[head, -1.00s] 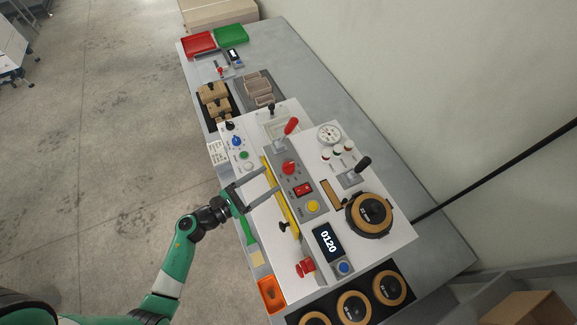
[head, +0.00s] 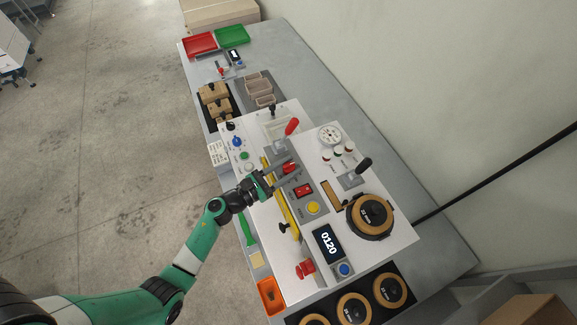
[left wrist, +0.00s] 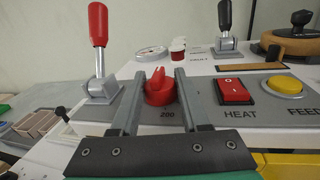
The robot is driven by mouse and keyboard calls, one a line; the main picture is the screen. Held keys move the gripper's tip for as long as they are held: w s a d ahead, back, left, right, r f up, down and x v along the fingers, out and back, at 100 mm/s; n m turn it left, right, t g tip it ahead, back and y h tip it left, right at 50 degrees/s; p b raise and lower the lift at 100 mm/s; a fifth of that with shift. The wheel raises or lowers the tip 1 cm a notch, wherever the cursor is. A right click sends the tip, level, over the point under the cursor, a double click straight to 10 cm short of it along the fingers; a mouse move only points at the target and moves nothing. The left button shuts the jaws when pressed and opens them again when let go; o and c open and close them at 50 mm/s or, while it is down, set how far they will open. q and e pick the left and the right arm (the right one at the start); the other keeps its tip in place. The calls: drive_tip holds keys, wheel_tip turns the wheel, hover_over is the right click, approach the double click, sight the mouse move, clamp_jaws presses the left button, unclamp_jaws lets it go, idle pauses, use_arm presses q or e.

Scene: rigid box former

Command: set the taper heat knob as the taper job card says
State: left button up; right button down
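A red knob (left wrist: 160,88) with a raised grip bar stands on the grey control panel, with "200" printed in front of it. In the head view the red knob (head: 289,169) is partly covered by my fingers. My left gripper (head: 293,168) is at the knob. In the left wrist view its fingers (left wrist: 160,75) are apart, one on each side of the knob; I cannot make out firm contact. A white card (head: 217,152) with small print lies at the machine's left edge; its text is too small to read. My right gripper is out of view.
A red-handled lever (left wrist: 98,45) stands just left of the knob. A red rocker switch (left wrist: 232,90) marked HEAT and a yellow FEED button (left wrist: 282,84) are to its right. A black-handled lever (left wrist: 224,25) stands behind.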

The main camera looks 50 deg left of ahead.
use_arm(q)
clamp_jaws()
drive_tip(key=shift+h, duration=0.3)
drive_tip(key=shift+a+f+m+g+h+b, duration=0.1)
drive_tip(key=shift+m+g+h+b, duration=0.2)
drive_tip(key=shift+m+h+b, duration=0.8)
drive_tip(key=m+g+h+b, duration=0.2)
drive_tip(key=h+b, duration=0.1)
drive_tip(key=m+g+h+b, duration=0.1)
drive_tip(key=m+h+b, duration=0.1)
drive_tip(key=h+b, duration=0.1)
drive_tip(key=shift+f+m+g+h+b, duration=0.2)
drive_tip(key=shift+m+g+h+b, duration=0.15)
drive_tip(key=shift+b, duration=0.45)
drive_tip(key=shift+r+m+g+h+b, duration=0.3)
drive_tip(key=shift+m+g+h+b, duration=0.35)
drive_tip(key=shift+b, duration=0.3)
drive_tip(key=o, duration=0.8)
unclamp_jaws()
drive_tip(key=shift+o, duration=0.2)
